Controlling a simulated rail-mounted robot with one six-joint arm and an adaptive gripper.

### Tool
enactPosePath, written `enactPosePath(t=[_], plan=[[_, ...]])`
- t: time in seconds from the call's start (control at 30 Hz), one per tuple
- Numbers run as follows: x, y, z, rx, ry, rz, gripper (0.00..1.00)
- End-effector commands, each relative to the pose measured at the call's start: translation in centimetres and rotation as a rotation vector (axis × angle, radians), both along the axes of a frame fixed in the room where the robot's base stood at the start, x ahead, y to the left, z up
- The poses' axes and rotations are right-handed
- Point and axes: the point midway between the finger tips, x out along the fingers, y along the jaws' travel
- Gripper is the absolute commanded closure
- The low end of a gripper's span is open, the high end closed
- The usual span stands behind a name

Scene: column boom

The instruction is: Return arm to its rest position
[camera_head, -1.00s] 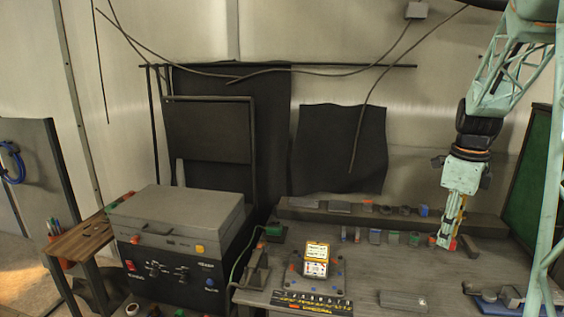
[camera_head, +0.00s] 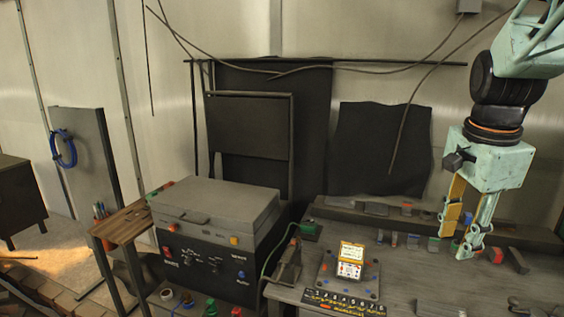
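My gripper (camera_head: 459,248) hangs fingers down from my teal arm at the right of the view. It is over the right part of the grey workbench (camera_head: 400,277), near the row of small blocks. I see nothing held between the fingers. The fingertips hide part of the block row behind them.
A yellow-and-white device (camera_head: 351,261) stands on a plate on the bench. A grey-lidded case (camera_head: 215,210) with a black control panel stands left of the bench. A wooden side table (camera_head: 135,220) is further left. Cables hang along the back wall.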

Motion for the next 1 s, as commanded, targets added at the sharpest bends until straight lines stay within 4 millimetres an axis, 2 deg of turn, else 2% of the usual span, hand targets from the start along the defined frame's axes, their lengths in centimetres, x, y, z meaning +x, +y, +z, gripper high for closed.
enactPosePath(t=[0.1, 0.4, 1.0], plan=[[-1.3, 2.2, 0.6, -0.02, -0.004, 0.121, 0.69], [-4.7, 7.0, 1.6, -0.073, -0.01, 0.426, 0.69], [-12.6, 14.7, 2.7, -0.178, -0.035, 0.975, 0.69]])
